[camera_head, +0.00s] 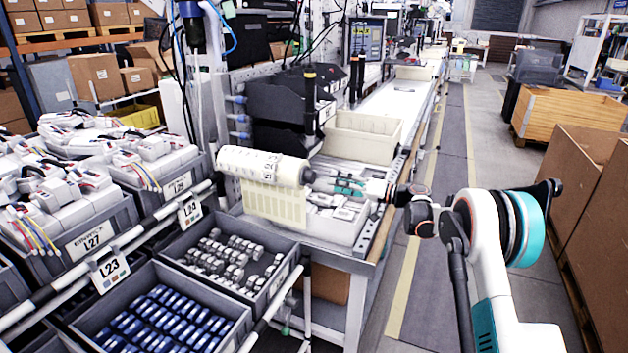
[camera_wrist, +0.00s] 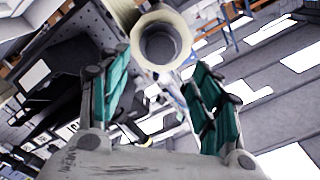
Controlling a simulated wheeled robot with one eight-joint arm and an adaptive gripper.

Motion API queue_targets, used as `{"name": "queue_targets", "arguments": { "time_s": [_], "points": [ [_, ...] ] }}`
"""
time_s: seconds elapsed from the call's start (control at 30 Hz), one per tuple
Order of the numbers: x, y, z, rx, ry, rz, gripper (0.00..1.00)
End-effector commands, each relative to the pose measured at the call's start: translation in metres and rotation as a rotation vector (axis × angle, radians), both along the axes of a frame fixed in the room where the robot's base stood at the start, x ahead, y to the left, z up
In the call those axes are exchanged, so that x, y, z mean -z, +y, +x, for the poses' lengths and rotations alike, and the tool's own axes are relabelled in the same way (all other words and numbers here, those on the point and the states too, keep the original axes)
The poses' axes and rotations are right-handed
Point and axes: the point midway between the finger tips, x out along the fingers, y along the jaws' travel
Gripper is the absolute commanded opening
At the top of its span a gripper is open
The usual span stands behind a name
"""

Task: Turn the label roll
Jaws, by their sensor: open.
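The label roll (camera_head: 262,165) is a cream cylinder with printed labels, lying sideways at the near left of the workbench. A strip of cream labels (camera_head: 272,204) hangs below it. Its dark right end faces my gripper (camera_head: 326,184). In the wrist view the roll's round end (camera_wrist: 180,30), with a dark hollow core, shows at the top centre. My gripper (camera_wrist: 160,68) is open, with its teal-padded fingers on either side of and below the roll's end in that view. I cannot tell whether either finger touches it.
A cream bin (camera_head: 362,136) stands on the bench behind my gripper. A white tray of parts (camera_head: 335,228) lies below it. Grey crates, including one with blue parts (camera_head: 165,325), fill the left foreground. The aisle (camera_head: 440,170) to the right is clear, with cardboard boxes (camera_head: 590,190) beyond it.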

Motion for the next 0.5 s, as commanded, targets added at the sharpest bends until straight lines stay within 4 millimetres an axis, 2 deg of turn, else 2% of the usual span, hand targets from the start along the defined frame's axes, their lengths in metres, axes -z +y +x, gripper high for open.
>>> {"name": "queue_targets", "arguments": {
  "time_s": [0.03, 0.3, 0.5],
  "points": [
    [0.002, 0.012, 0.003, -0.004, 0.0, 0.0, 0.59],
    [0.002, 0.059, 0.02, -0.003, 0.0, 0.0, 0.59],
    [0.001, 0.081, 0.029, -0.002, 0.0, -0.001, 0.59]
  ]
}}
